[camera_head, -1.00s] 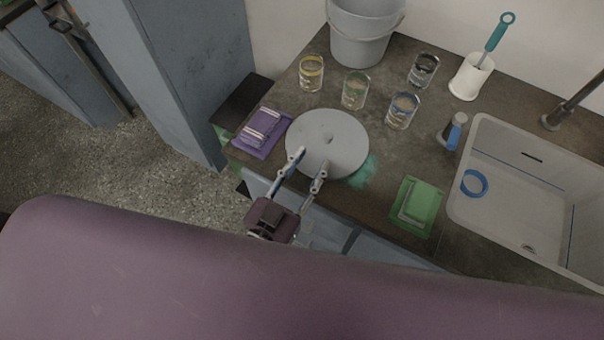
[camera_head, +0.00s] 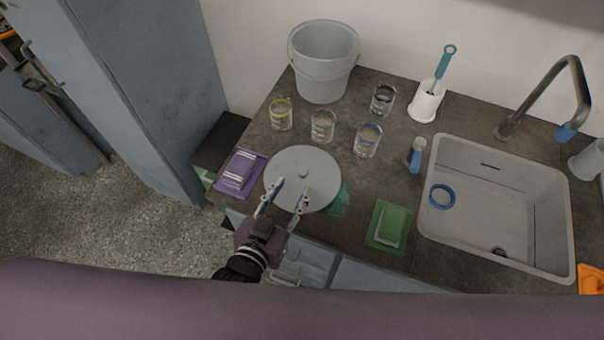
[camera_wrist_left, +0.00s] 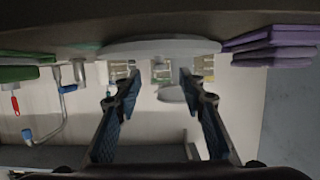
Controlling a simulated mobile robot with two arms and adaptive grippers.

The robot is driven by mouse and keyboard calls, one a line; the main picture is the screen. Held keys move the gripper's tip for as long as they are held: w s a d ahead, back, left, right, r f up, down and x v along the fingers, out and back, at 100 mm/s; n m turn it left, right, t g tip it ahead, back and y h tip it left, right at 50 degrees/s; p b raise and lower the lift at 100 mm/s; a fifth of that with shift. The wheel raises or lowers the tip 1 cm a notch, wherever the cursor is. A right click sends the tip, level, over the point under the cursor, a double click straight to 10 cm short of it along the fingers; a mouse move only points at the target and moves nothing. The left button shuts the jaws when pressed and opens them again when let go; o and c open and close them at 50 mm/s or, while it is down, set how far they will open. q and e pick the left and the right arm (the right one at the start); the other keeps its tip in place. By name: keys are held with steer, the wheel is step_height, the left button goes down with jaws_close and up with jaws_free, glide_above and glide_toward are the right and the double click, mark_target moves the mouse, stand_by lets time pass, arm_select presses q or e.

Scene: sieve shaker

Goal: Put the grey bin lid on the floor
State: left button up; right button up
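The grey bin lid (camera_head: 312,162) is a round disc with a small knob, lying flat on the dark counter. It shows edge-on in the left wrist view (camera_wrist_left: 160,46), which looks upside down. My left gripper (camera_head: 291,189) is at the lid's near edge, its two fingers spread apart and overlapping the lid in the head view. The fingers are also apart and empty in the left wrist view (camera_wrist_left: 159,80). I cannot tell whether they touch the lid. The speckled floor (camera_head: 115,205) shows at the left. My right gripper is not in view.
A purple pad (camera_head: 240,172) lies close left of the lid, and a green pad (camera_head: 391,226) to its right. Several glasses and a grey bucket (camera_head: 322,65) stand behind. A sink (camera_head: 490,215) is at the right. A blue-grey cabinet (camera_head: 150,100) borders the open floor.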

mark_target(301, 175)
arm_select(q)
steer(key=p+x, duration=0.1)
steer(key=x, duration=0.5)
steer(key=shift+r, duration=0.1)
jaws_close()
